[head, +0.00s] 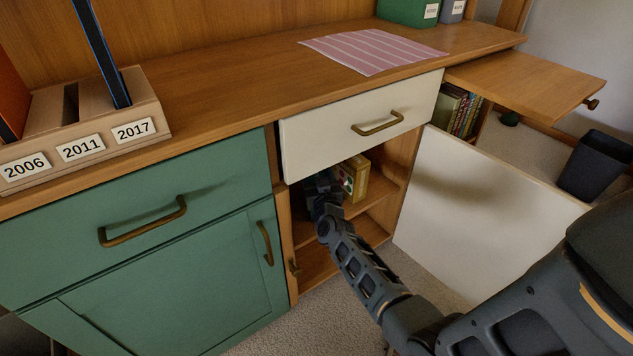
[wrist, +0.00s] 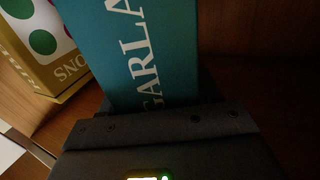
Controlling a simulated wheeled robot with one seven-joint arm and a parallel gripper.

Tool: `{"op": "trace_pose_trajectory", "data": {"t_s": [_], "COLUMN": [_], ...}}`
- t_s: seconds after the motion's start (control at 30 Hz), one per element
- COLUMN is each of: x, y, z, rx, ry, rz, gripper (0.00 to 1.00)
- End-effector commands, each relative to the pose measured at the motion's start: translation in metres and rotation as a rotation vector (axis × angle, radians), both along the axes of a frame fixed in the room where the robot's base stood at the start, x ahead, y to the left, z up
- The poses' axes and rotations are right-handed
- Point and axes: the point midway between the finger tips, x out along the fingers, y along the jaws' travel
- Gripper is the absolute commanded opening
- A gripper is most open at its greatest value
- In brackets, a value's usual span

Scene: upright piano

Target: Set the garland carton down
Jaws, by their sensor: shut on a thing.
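The garland carton (wrist: 143,45) is teal with pale lettering that reads "GARLA". My gripper (wrist: 165,112) is shut on it and fills the lower part of the wrist view. In the head view my gripper (head: 322,182) reaches into the upper compartment of the open cabinet, under the cream drawer. I cannot make out the carton there; the gripper and drawer front hide it. Whether its base touches the shelf (head: 365,196) cannot be told.
A yellow box with coloured dots (head: 356,178) stands on the same shelf, right of my gripper; it shows left of the carton in the wrist view (wrist: 38,45). The cream drawer front (head: 350,125) is close above. The cream door (head: 480,205) stands open at right.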

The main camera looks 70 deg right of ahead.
Motion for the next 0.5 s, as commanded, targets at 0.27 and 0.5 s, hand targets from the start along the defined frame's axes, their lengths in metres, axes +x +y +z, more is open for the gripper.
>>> {"op": "trace_pose_trajectory", "data": {"t_s": [0.27, 0.5], "x": [0.0005, 0.0001], "y": [-0.0002, -0.0001], "z": [0.0007, -0.0023], "rx": [-0.002, 0.000], "ry": [-0.003, -0.001], "rz": [0.000, 0.000], "gripper": [0.00, 0.75]}}
